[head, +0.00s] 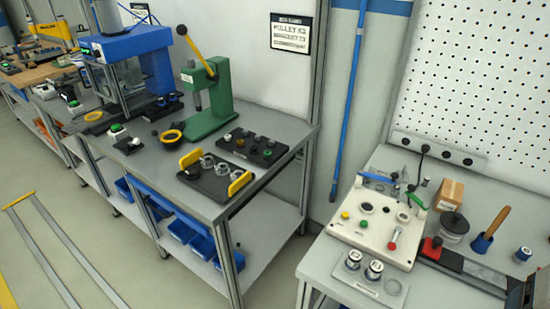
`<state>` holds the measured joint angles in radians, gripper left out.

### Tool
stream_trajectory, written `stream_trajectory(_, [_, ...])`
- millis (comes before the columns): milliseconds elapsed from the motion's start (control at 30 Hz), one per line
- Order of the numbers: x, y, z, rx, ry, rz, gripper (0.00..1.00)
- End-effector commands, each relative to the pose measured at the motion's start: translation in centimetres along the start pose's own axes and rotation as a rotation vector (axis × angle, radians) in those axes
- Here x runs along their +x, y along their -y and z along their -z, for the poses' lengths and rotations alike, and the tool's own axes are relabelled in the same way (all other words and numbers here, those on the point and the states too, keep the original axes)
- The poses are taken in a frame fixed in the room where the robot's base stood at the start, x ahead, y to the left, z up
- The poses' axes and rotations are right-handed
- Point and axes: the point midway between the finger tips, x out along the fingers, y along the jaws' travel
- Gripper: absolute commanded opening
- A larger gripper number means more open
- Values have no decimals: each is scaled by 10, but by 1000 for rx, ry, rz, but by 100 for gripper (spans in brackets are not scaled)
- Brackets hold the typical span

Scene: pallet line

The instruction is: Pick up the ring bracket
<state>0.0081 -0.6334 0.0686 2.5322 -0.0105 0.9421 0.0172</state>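I cannot tell for sure which part is the ring bracket. A black tray (205,190) with yellow handles lies near the front edge of the left bench and holds several silver ring-shaped parts (207,161). A yellow ring (171,136) on a small black base lies behind it to the left. My gripper is not in view.
The left bench (272,127) also bears a green press (207,105), a blue-topped machine (128,45) and a dark tray (252,148) of small parts. An aisle separates it from the right bench, which holds a cream fixture (375,240) and a cardboard box (448,194).

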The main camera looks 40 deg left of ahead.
Motion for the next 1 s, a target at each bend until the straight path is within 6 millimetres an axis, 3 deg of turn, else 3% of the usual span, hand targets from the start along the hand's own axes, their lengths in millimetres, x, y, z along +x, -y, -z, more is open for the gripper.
stream_trajectory(267, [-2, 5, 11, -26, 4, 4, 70])
stream_trajectory(467, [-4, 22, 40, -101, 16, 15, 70])
stream_trajectory(767, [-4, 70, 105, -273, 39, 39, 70])
stream_trajectory(1000, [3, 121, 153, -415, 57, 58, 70])
